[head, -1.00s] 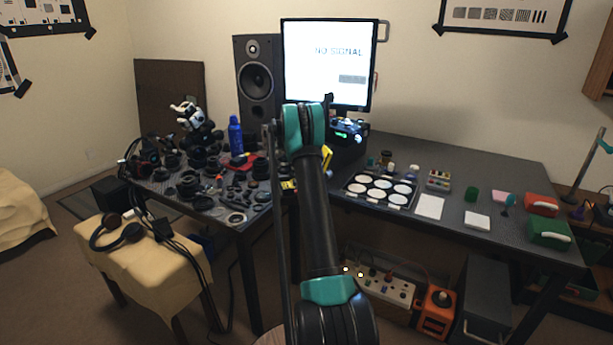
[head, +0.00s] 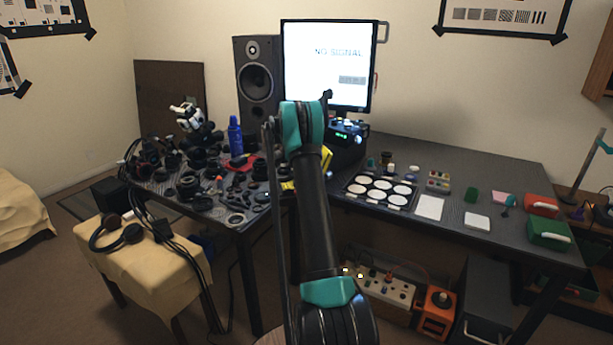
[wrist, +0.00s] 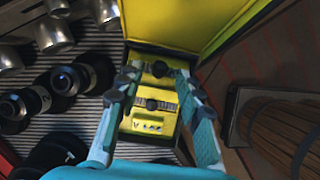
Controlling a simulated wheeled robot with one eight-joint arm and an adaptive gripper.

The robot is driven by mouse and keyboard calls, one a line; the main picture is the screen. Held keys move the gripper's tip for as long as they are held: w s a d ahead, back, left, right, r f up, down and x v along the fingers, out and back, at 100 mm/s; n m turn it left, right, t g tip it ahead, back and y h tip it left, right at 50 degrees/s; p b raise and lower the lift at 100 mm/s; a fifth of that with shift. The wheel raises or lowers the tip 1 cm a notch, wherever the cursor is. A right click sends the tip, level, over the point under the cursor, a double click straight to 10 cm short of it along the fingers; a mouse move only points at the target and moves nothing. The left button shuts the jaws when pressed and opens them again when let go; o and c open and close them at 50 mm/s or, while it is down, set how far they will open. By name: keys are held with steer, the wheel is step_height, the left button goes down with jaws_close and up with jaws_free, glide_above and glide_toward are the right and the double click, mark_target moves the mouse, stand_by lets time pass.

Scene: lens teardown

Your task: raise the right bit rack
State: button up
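In the wrist view an open yellow bit case (wrist: 140,138) lies below my gripper, its lid (wrist: 180,22) standing up at the far side. Two dark, ridged bit rows (wrist: 143,105) cross its inside, one behind the other. I cannot tell which one is the right bit rack. My gripper (wrist: 157,78) is open, with one teal finger on each side of the rows. No rack is visibly lifted, and contact is unclear. In the head view the yellow case (head: 326,158) shows partly behind my arm, and my gripper is hidden.
Dark lens barrels (wrist: 62,82) stand close to the left of the case. A brown bundle in a frame (wrist: 285,128) is close on the right. A monitor (head: 328,62) and a speaker (head: 258,80) stand behind. A tray of white discs (head: 380,190) lies on the right table.

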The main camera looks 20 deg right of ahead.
steer(key=v, duration=0.9)
steer(key=shift+s, duration=0.1)
steer(key=s+a+r+m+t+y, duration=0.1)
steer(key=s+a+m, duration=0.3)
steer(key=s+a, duration=0.5)
steer(key=s+a+r+m+t+y, duration=0.15)
steer(key=s+a+m, duration=0.25)
steer(key=s, duration=0.8)
steer(key=s+a+f+m, duration=0.3)
steer(key=s, duration=0.7)
steer(key=s+a+f+m+t+y, duration=0.1)
steer(key=s+a+f, duration=0.3)
steer(key=s, duration=0.6)
steer(key=s+a+f+m+t+y, duration=0.1)
steer(key=s+a+f+m, duration=0.2)
steer(key=s, duration=0.7)
steer(key=shift+s+a+f+m, duration=0.2)
steer(key=shift+s+f+m, duration=0.2)
steer(key=shift+m, duration=0.4)
